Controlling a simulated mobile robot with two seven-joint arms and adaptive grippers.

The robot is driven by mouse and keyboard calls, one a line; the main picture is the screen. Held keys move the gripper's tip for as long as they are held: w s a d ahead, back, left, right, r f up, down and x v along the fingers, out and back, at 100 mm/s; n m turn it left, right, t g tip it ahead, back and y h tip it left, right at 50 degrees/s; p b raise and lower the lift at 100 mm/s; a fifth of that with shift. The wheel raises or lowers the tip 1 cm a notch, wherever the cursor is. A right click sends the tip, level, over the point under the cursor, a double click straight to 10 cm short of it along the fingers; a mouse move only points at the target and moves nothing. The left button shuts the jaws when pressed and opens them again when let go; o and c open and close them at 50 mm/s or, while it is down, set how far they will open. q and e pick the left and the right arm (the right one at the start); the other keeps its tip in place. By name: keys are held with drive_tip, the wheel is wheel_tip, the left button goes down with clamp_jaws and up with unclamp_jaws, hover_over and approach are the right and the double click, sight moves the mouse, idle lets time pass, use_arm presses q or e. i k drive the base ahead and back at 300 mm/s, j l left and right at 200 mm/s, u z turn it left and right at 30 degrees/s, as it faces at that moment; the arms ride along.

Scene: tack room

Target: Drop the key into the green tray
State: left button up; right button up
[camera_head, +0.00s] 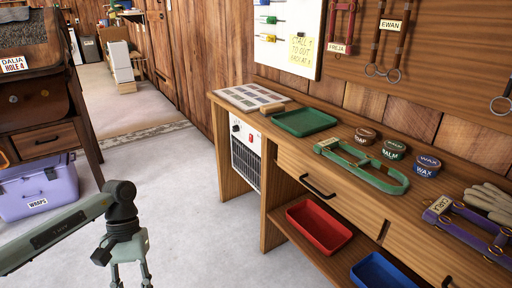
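The green tray (305,122) lies on the wooden bench top and looks empty. I cannot make out a key for certain; small coloured pieces hang on the white board (287,32) above the bench, too small to identify. My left gripper (131,274) is at the bottom left, pointing down over the floor, well away from the bench. Its two fingers are apart with nothing visible between them, and the tips are near the frame's lower edge. My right gripper is not in view.
On the bench (237,108) are a chart (250,97), a green bridle-like loop (362,165), several round tins (394,149), a purple halter (470,222) and gloves (490,200). Red (319,226) and blue (380,272) bins sit below. A purple cooler (38,188) stands left; the middle floor is clear.

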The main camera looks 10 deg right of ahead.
sight(303, 120)
drive_tip(key=i+j+z, duration=0.1)
drive_tip(key=i+j, duration=0.75)
drive_tip(key=i+j+z, duration=0.1)
drive_tip(key=z, duration=1.35)
